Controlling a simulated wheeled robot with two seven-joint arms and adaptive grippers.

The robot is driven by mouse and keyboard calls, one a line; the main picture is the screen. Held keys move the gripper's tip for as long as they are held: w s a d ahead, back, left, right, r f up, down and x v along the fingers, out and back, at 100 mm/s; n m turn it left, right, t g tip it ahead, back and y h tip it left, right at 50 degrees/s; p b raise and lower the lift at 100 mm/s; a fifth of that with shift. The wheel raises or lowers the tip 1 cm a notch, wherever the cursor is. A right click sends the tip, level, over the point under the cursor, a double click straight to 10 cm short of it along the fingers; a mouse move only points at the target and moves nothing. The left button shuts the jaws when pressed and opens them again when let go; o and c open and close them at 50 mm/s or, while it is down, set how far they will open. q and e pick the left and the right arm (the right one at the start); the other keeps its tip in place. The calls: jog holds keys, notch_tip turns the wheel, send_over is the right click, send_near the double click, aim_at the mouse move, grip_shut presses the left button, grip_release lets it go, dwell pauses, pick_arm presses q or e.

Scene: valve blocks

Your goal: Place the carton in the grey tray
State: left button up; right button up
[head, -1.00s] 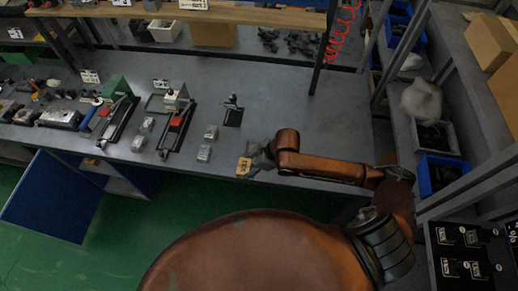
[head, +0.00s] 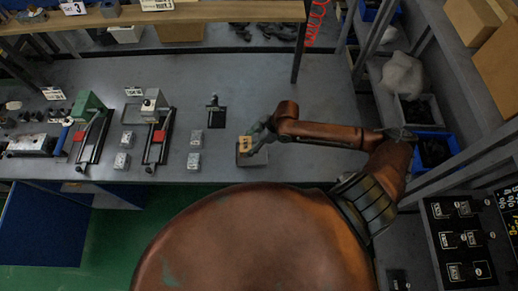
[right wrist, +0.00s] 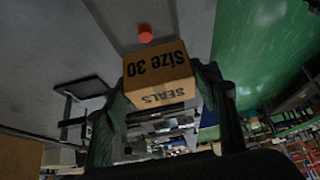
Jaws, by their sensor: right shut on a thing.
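The carton (head: 244,146) is a small tan box. In the right wrist view the carton (right wrist: 160,76) shows the black print "Size 30" and "SEALS". My right gripper (head: 252,142) is shut on it, with one dark finger on each side. My left gripper is not in view.
Several silvery valve blocks (head: 194,160) stand on the bench (head: 315,88) to the left. A small black stand (head: 216,116) is behind them. Two clamp fixtures with red parts are farther left. The bench behind and right of my gripper is clear. Shelves with blue bins (head: 436,150) line the right.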

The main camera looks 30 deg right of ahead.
jog(key=d+f, duration=0.2)
jog(key=s+d+f, duration=0.1)
jog(key=d+f, duration=0.1)
jog(key=shift+f, duration=0.35)
jog(key=shift+w+d+f, duration=0.1)
jog(key=shift+f, duration=0.1)
jog(key=f, duration=0.3)
jog(key=shift+d+p, duration=0.3)
jog(key=shift+p, duration=0.1)
jog(key=shift+f, duration=0.45)
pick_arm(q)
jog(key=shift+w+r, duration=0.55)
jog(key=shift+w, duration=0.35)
pick_arm(e)
jog(key=shift+f, duration=0.1)
